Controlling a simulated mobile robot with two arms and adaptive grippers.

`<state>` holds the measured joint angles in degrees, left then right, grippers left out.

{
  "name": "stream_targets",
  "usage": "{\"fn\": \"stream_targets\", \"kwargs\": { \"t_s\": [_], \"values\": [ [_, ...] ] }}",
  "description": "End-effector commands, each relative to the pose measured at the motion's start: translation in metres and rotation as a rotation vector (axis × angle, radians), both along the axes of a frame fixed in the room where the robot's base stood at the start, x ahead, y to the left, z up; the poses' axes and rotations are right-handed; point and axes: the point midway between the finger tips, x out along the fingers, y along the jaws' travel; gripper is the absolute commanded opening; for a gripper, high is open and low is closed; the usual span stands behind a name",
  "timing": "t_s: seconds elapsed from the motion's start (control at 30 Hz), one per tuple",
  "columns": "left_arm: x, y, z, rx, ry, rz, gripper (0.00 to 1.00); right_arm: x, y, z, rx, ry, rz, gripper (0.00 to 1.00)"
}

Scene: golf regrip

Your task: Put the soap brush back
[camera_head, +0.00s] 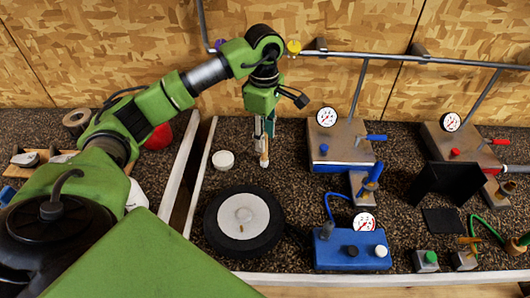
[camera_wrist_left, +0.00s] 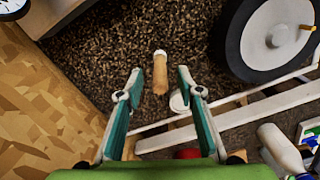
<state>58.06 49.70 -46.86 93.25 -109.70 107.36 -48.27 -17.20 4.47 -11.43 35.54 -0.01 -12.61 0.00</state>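The soap brush (camera_head: 264,158), a small tan stick with a pale end, is by the fingertips of my left gripper (camera_head: 264,134) in the head view. In the left wrist view the brush (camera_wrist_left: 160,76) shows in the gap between the two teal fingers of the left gripper (camera_wrist_left: 159,84). The fingers are spread, with a clear gap on both sides of the brush. I cannot tell whether the brush rests on the speckled worktop. A small round white container (camera_head: 222,160) stands left of the brush; it also shows in the left wrist view (camera_wrist_left: 178,102). My right gripper is not in view.
A black wheel-like disc (camera_head: 244,222) lies in front. A white divider (camera_head: 199,170) runs along the left. A pipe (camera_head: 345,54) crosses the back wall.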

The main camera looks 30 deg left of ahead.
Motion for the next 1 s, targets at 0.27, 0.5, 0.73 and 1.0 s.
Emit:
{"fn": "stream_targets", "kwargs": {
  "t_s": [0.27, 0.5, 0.73, 1.0],
  "values": [
    [0.0, 0.0, 0.04, 0.0, -0.001, 0.0, 0.34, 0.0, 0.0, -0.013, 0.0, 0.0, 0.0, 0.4],
    [0.0, 0.001, 0.048, 0.0, 0.002, 0.0, 0.34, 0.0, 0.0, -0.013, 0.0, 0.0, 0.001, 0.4],
    [0.0, 0.0, 0.047, 0.0, 0.001, 0.0, 0.34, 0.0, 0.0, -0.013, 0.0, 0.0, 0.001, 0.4],
    [0.0, 0.0, 0.056, 0.0, 0.0, 0.0, 0.34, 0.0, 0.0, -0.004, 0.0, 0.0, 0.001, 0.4]
  ]
}}
